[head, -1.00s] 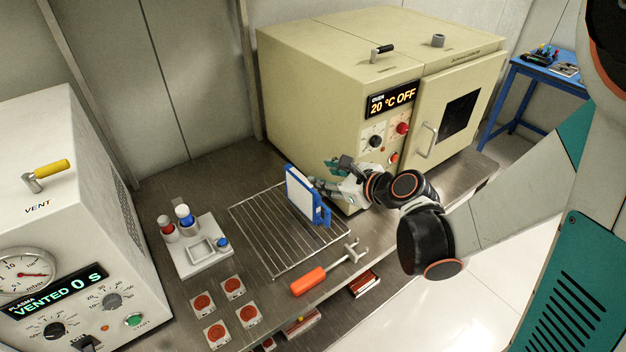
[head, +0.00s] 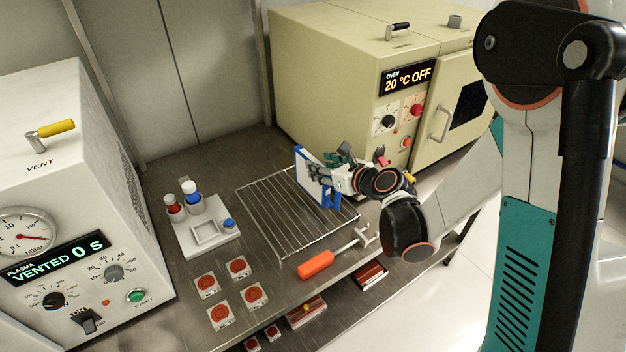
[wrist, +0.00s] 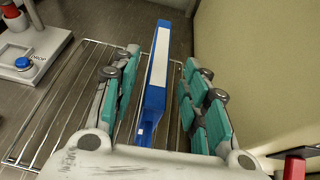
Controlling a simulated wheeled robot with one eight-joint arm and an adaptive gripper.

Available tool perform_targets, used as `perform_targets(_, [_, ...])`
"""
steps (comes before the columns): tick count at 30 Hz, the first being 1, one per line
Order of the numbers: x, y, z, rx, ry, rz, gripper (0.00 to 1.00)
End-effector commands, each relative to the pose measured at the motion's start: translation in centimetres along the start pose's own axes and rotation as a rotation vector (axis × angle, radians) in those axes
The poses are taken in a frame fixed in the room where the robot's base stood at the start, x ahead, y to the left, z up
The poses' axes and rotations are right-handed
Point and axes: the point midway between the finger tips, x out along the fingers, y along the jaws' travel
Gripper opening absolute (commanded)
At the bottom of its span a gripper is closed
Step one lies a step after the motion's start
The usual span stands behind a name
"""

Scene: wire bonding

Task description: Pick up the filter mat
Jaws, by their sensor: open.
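The filter mat (head: 305,170) looks like a flat white panel in a blue frame. It stands upright on edge on the wire rack (head: 265,215), near the oven. In the wrist view the blue and white panel (wrist: 157,85) is seen edge-on, between the two teal-padded fingers of my gripper (wrist: 160,98). The fingers are apart, with a gap on each side of the panel. In the head view my gripper (head: 322,172) is at the panel's right side, and the fingers partly cover the panel.
The oven (head: 350,65) stands close behind the rack. An orange-handled tool (head: 318,263) lies at the rack's front edge. A white tray (head: 212,246) with capped bottles, several red-disc blocks (head: 238,267) and the plasma unit (head: 70,200) are to the left.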

Motion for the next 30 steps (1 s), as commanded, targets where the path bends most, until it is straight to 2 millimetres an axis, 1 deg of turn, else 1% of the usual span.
perform_targets(5, [1.8, 0.2, -0.3, -0.002, 0.0, 0.002, 0.42])
perform_targets(8, [3.3, 0.3, -0.6, -0.002, 0.001, 0.002, 0.42])
perform_targets(9, [3.9, 0.2, -0.5, -0.001, 0.0, 0.002, 0.42])
perform_targets(12, [4.9, 0.2, -0.4, -0.002, 0.0, 0.001, 0.42])
perform_targets(19, [5.0, 0.2, -0.3, -0.001, 0.0, 0.0, 0.42])
perform_targets(20, [5.0, 0.2, -0.3, -0.001, 0.0, 0.0, 0.37])
perform_targets(21, [5.0, 0.2, -0.3, -0.001, 0.0, 0.0, 0.28])
perform_targets(23, [5.0, 0.2, -0.3, -0.001, 0.0, 0.0, 0.14])
perform_targets(24, [5.0, 0.2, -0.3, -0.001, 0.0, 0.0, 0.05])
perform_targets(25, [5.0, 0.2, -0.3, -0.001, 0.0, 0.0, 0.0])
perform_targets(30, [5.0, 0.2, -0.3, -0.001, 0.0, 0.0, 0.0])
